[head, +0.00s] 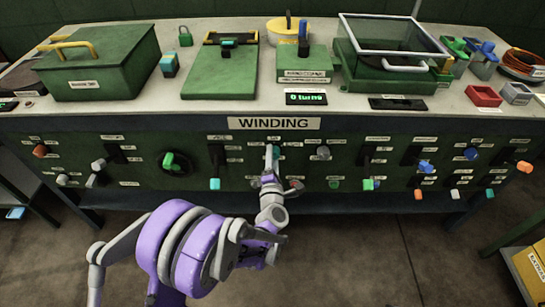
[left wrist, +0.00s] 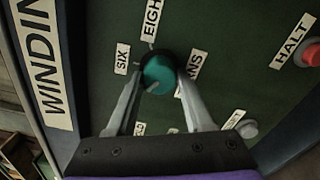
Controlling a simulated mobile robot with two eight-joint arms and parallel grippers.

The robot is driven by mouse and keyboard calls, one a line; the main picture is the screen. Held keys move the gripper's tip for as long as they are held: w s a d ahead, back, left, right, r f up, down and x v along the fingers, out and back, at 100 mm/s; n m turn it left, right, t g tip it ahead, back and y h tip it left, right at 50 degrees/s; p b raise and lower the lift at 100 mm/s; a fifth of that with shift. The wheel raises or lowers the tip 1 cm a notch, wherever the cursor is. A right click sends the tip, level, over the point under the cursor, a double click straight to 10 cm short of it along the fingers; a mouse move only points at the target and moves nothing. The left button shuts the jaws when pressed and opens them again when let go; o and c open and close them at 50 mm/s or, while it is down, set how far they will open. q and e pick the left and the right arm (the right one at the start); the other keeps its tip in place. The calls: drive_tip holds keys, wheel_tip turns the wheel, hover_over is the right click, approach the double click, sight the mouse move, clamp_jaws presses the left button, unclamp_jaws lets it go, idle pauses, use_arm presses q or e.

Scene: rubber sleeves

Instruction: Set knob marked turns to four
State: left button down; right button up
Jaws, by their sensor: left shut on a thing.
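A teal round knob (left wrist: 158,72) sits on the green panel in the left wrist view, with labels SIX (left wrist: 122,58), a partly cut EIGHT (left wrist: 151,20) and one ending in NS (left wrist: 191,72) around it. A small grey mark shows on the knob's lower left edge. Other labels below are partly hidden by the fingers. My left gripper (left wrist: 160,80) is shut on the knob, one finger at each side. In the head view my left gripper (head: 271,168) reaches the panel below the WINDING sign and mostly hides the knob. My right gripper is not in view.
A red button (left wrist: 311,55) beside a HALT label and a grey knob (left wrist: 247,129) sit near the gripper. A small display (head: 305,98) seems to read 0 turns. Several other knobs and levers line the panel. The floor in front is open.

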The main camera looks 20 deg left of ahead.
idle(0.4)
use_arm(q)
drive_tip(key=shift+c, duration=1.5)
unclamp_jaws()
drive_tip(key=shift+s, duration=0.1)
drive_tip(key=p+v, duration=0.1)
drive_tip(key=v, duration=0.9)
drive_tip(key=shift+s, duration=0.3)
drive_tip(key=shift+d+r, duration=0.1)
drive_tip(key=shift+d, duration=0.05)
